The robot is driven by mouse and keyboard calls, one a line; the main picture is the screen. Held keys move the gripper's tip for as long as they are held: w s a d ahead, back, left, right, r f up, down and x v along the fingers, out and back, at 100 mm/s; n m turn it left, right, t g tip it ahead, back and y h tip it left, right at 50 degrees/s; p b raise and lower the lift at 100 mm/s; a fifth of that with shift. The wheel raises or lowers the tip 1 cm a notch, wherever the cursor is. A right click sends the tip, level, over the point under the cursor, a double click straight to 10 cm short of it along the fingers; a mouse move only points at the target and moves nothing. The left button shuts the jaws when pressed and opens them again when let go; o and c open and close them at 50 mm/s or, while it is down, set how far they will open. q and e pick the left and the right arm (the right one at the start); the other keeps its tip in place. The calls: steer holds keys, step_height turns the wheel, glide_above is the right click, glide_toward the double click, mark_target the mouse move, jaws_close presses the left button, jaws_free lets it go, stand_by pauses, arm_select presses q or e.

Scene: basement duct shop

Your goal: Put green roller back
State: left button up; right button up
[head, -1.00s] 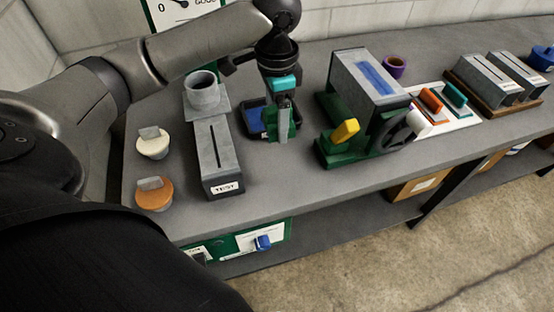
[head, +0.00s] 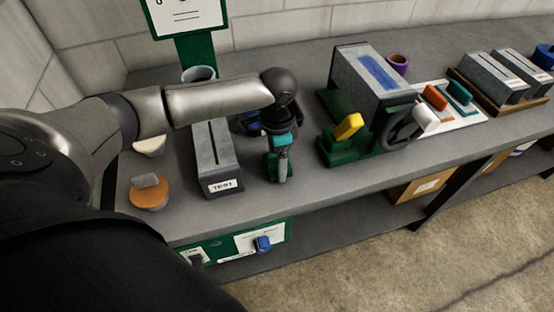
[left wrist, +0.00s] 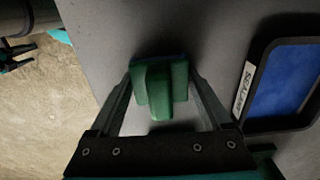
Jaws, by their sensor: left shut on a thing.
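A green block with a stubby raised part (left wrist: 155,85) is between the fingers of my left gripper (left wrist: 160,100) in the left wrist view. The gripper is shut on it; I take it for the green roller. In the head view my left gripper (head: 279,170) hangs over the bench's front part, between the grey TEST block and the green-based machine. Fingers and wrist hide much of the held piece there. A teal-handled roller (head: 459,92) and an orange-handled one (head: 435,98) lie on a white mat (head: 465,120) at the right. A dark forked part at the left wrist view's upper left may be my right gripper.
The TEST block (head: 217,165) stands left of my gripper. The machine with yellow handle (head: 348,126) stands right of it. The blue sealant tray (left wrist: 295,80) is close beside the held piece. An orange-lidded pot (head: 150,195) stands at the left.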

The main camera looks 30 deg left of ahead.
arm_select(q)
steer(key=o, duration=1)
steer(key=shift+r, duration=0.1)
step_height(320, 180, up, 12)
steer(key=shift+p, duration=1.25)
